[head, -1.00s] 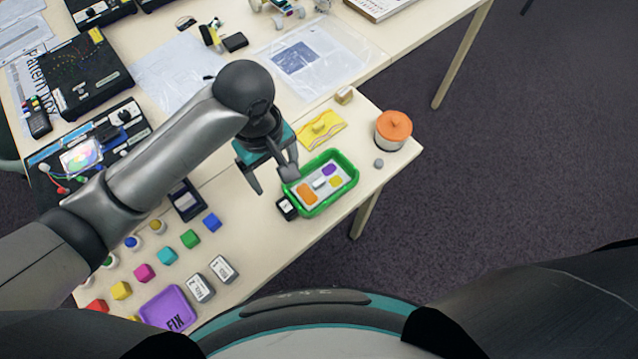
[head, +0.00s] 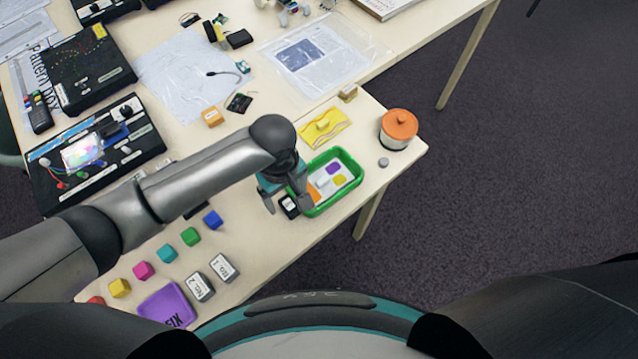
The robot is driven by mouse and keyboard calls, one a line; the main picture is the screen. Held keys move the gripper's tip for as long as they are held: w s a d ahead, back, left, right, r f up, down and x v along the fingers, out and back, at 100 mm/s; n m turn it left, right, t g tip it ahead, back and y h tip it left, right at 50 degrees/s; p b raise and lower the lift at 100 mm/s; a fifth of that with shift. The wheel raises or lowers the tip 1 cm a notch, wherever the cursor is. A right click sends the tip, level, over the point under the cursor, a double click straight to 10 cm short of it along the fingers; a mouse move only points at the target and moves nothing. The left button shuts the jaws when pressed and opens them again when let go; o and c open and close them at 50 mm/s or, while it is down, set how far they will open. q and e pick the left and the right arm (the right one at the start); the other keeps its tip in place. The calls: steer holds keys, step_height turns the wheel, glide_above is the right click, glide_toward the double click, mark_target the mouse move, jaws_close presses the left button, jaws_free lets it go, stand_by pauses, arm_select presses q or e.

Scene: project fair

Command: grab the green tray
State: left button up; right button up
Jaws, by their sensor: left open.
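The green tray (head: 349,192) lies on the table near its right front edge. It holds a white piece with orange, purple and yellow patches. My left gripper (head: 287,208) is open at the tray's left end, its fingers pointing down. One finger overlaps the tray's left rim in the picture; I cannot tell whether it touches. The gripper and wrist hide the tray's left corner. My right gripper is not in view.
A small black box (head: 289,206) stands left of the tray. A yellow packet (head: 326,127) lies behind it, and an orange-lidded pot (head: 398,128) and grey knob (head: 384,162) stand to its right. Coloured cubes and a purple tray (head: 166,303) are at front left.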

mark_target(290, 202)
arm_select(q)
steer(key=shift+d+f, duration=0.1)
steer(key=shift+f, duration=1.55)
jaws_close()
steer(key=shift+w, duration=0.1)
